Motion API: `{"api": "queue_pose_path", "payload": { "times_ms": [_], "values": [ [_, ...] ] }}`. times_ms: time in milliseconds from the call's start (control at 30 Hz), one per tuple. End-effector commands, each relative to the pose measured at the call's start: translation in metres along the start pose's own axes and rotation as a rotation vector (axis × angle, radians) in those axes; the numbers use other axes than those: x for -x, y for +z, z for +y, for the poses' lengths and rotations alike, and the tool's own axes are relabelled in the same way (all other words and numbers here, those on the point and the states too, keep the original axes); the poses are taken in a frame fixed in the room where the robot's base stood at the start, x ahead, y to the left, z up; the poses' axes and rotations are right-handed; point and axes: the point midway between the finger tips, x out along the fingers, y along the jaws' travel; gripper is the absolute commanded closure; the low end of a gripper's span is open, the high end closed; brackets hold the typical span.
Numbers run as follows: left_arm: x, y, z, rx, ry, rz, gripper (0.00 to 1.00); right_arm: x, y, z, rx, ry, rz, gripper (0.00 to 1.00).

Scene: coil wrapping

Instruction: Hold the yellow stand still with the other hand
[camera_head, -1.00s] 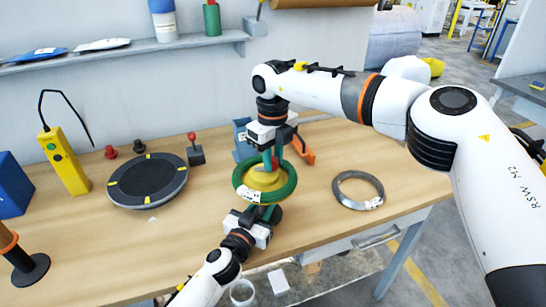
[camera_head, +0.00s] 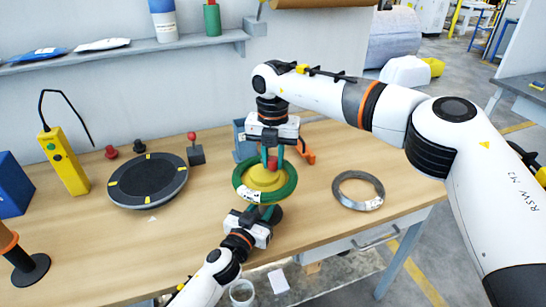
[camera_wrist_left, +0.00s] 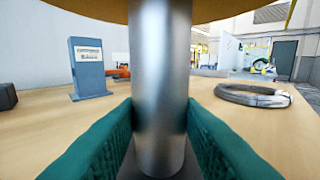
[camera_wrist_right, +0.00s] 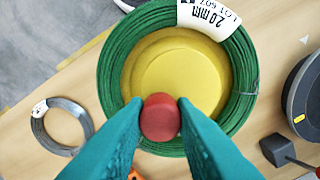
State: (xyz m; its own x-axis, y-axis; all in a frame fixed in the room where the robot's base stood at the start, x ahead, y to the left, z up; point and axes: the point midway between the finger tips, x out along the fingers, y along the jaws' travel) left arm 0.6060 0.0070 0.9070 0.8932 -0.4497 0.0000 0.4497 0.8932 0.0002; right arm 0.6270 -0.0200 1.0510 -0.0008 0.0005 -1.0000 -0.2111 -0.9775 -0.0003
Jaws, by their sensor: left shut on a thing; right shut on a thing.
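The yellow stand (camera_head: 266,181) is on the wooden table, with a green wire coil (camera_head: 290,188) around its yellow top. In the right wrist view the coil (camera_wrist_right: 115,75) rings the yellow disc (camera_wrist_right: 195,75) and bears a white "2.0 mm" label. My left gripper (camera_wrist_left: 160,135) is shut on the stand's upright metal post (camera_wrist_left: 160,75), below the disc. My right gripper (camera_wrist_right: 160,118) points down from above, shut on the red knob (camera_wrist_right: 160,112) at the top of the stand. The stand's base is mostly hidden.
A grey wire coil (camera_head: 358,190) lies to the right. A round black turntable (camera_head: 148,180), a box with a red-knobbed lever (camera_head: 195,154) and a yellow handheld box (camera_head: 64,161) are to the left. A blue-grey holder (camera_wrist_left: 88,68) stands behind the stand.

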Motion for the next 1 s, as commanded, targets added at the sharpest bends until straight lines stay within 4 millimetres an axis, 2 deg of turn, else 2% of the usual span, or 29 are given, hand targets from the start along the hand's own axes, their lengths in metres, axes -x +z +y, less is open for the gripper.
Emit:
{"api": "queue_pose_path", "payload": {
  "times_ms": [1000],
  "values": [
    [0.0007,-0.0018,-0.0004,0.0,-0.001,0.003,1.0,0.0008,-0.0021,0.0014,-0.969,-0.003,0.004,0.99]
  ]
}}
